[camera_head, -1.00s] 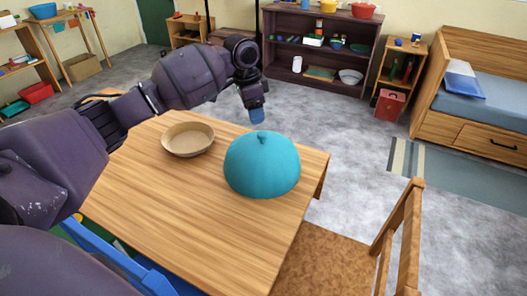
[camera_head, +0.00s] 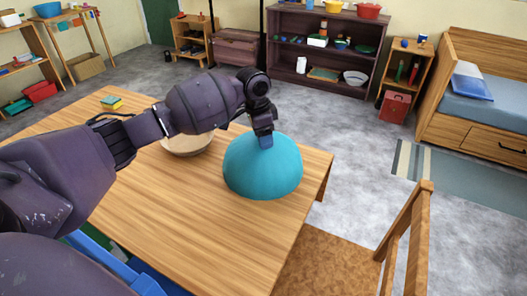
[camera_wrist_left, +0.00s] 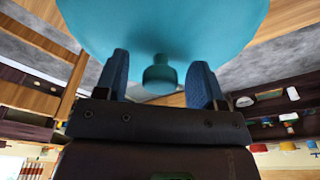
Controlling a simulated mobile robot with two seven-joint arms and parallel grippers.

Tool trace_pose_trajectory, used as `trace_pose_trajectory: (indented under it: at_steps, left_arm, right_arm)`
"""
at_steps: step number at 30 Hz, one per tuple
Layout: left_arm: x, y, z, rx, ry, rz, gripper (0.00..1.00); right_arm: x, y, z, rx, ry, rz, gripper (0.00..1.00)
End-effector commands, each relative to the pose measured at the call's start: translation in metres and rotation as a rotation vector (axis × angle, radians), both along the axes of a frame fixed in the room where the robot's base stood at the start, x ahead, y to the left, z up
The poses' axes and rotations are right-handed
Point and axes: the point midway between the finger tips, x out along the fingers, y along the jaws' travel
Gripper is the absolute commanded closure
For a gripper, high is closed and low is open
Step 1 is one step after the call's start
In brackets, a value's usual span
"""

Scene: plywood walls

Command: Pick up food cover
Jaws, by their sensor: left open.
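The food cover (camera_head: 262,172) is a teal dome standing on the wooden table (camera_head: 180,235), near its right edge. My left gripper (camera_head: 266,141) is over the top of the dome, pointing down. In the left wrist view the dome (camera_wrist_left: 165,30) fills the upper part. Its small knob (camera_wrist_left: 159,76) sits between the two blue fingers of my left gripper (camera_wrist_left: 158,82). The fingers are open, with a gap on each side of the knob. In the head view the gripper hides the knob. My right gripper is not in view.
A tan bowl (camera_head: 187,143) stands left of the cover, partly hidden by my left arm. A yellow and green sponge-like block (camera_head: 111,103) lies at the table's far left. A wooden chair (camera_head: 405,235) stands at the table's right side.

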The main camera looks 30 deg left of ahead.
Motion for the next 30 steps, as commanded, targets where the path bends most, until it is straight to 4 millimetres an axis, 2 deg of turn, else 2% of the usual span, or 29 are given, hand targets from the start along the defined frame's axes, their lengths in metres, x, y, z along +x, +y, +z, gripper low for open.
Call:
trace_pose_trajectory:
  at_steps: [2, 12, 15, 25, 30]
  left_arm:
    - [0.0, 0.0, 0.001, 0.0, 0.0, 0.0, 0.37]
    - [0.0, 0.0, 0.001, 0.0, 0.0, 0.0, 0.88]
    - [0.0, 0.0, 0.001, 0.0, 0.0, 0.0, 1.0]
    - [0.0, 0.0, 0.006, 0.0, -0.001, 0.0, 1.0]
    - [0.001, 0.0, 0.029, -0.001, -0.006, 0.0, 1.0]
  right_arm:
    - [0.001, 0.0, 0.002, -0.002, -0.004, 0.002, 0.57]
    - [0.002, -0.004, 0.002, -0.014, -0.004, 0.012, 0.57]
    - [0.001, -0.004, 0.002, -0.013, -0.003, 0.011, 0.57]
    - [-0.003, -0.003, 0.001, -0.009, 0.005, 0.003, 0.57]
    - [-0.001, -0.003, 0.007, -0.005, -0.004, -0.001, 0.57]
